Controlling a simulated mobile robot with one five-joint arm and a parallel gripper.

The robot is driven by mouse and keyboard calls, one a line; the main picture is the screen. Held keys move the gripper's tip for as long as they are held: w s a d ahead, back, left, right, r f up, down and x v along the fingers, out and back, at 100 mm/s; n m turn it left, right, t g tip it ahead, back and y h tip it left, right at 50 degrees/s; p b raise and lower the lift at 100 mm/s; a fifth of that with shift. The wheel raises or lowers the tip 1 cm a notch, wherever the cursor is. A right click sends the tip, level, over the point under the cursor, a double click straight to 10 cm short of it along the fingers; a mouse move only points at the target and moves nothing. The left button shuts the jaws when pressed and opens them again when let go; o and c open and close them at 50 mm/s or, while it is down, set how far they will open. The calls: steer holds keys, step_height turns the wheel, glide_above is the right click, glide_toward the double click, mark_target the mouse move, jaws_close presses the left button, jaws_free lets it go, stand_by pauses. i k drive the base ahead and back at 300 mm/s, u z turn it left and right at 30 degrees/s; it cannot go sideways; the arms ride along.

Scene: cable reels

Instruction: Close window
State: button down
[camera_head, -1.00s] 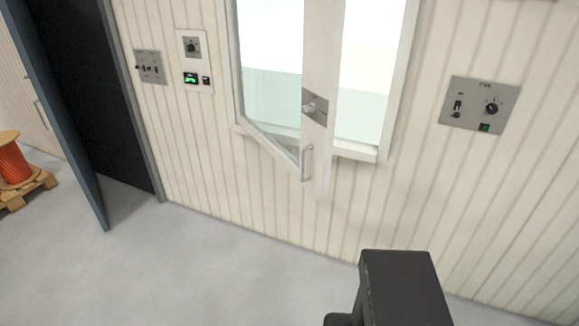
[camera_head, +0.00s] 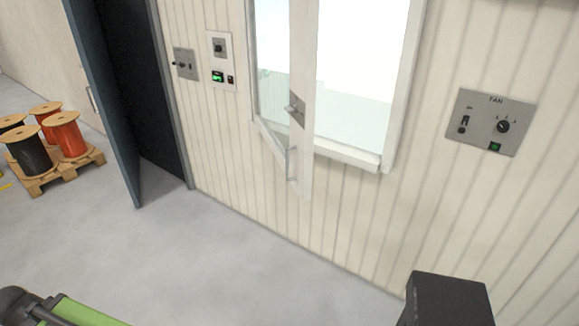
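The window is a white frame (camera_head: 352,158) set in the panelled wall. Its hinged sash (camera_head: 303,110) stands open, swung out from the wall into the room. The sash carries a latch plate with a small knob (camera_head: 294,109) and a pull handle (camera_head: 289,165) low on its edge. A dark block-shaped part of my own body shows at the bottom right. My gripper's fingers are not in view.
A blue door (camera_head: 103,100) stands open on the left. A pallet (camera_head: 75,172) with several cable reels sits beyond it. A fan control panel (camera_head: 490,122) is right of the window, and another panel (camera_head: 221,62) is left. The grey floor below the window is clear.

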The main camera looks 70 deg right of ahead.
mark_target(304, 16)
steer(key=z, duration=0.15)
steer(key=i, duration=0.85)
steer(key=u, duration=0.05)
